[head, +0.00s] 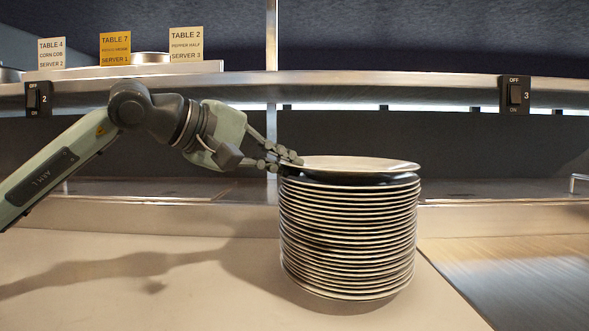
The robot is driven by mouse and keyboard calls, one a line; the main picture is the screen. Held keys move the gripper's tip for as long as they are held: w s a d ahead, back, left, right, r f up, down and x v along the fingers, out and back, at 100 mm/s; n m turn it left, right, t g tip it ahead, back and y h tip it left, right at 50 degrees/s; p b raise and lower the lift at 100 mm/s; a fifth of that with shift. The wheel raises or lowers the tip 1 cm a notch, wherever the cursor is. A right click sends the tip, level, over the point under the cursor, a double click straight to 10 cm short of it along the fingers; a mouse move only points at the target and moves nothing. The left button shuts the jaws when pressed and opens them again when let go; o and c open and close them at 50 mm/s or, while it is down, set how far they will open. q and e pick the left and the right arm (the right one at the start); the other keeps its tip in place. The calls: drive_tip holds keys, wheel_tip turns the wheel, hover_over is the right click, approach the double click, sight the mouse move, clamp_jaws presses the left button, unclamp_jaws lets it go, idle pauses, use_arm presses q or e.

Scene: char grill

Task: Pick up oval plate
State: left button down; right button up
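A tall stack of plates (348,240) stands on the counter, right of the middle. On top lies a pale plate (350,164), seen nearly edge-on, so its oval outline is hard to judge. A dark plate (375,180) shows just under it. My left gripper (284,162) reaches in from the left, with its fingertips at the left rim of the top plate. The fingers are close together there, but I cannot tell whether they grip the rim. The top plate looks about level and close to the stack. My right gripper is not in view.
A metal shelf (440,82) runs across behind the stack, with order cards (115,48) and switches (515,95) on it. A post (271,40) rises behind the gripper. The beige counter (120,285) is clear at left; a wooden surface (520,270) lies at right.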

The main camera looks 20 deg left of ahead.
use_arm(q)
drive_tip(key=s+a+r, duration=0.1)
drive_tip(key=a+r, duration=0.9)
drive_tip(key=a, duration=0.1)
drive_tip(key=shift+a+r+p, duration=0.15)
drive_tip(key=shift+a+p, duration=0.2)
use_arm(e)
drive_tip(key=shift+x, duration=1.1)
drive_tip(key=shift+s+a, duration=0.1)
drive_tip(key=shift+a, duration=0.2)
